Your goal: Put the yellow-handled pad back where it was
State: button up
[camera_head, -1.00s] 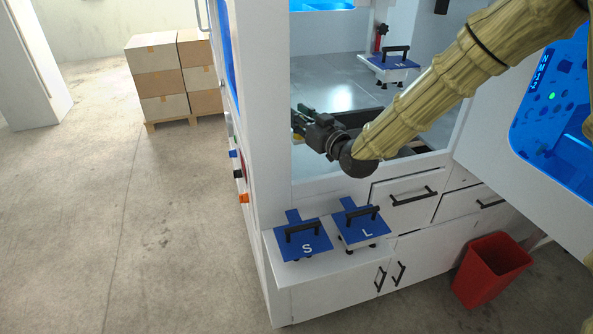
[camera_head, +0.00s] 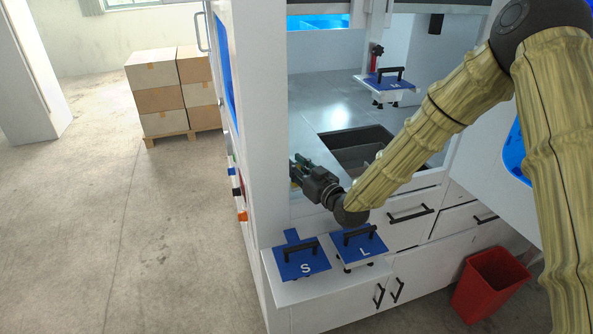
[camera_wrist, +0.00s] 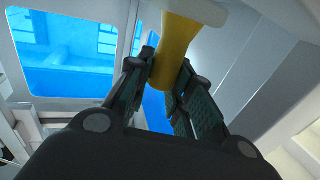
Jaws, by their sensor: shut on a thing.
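The yellow handle (camera_wrist: 176,45) of the pad stands between my gripper's fingers in the wrist view, with a pale part (camera_wrist: 200,10) at its top edge. My gripper (camera_wrist: 166,80) is shut on this handle. In the head view my gripper (camera_head: 299,172) is at the machine's left front post, inside the opening. The pad cannot be made out there, and most of it is hidden.
Blue plates marked S (camera_head: 301,265) and L (camera_head: 358,246) with black handles sit on the white ledge below. Another blue-topped plate (camera_head: 385,83) is mounted inside. A dark recessed bin (camera_head: 345,141) lies in the deck. A red bin (camera_head: 490,286) stands on the floor at right.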

jog(key=shift+f, duration=0.85)
jog(key=shift+f, duration=0.1)
jog(key=o, duration=0.9)
jog(key=shift+b+v, duration=1.05)
jog(key=shift+v, duration=2.65)
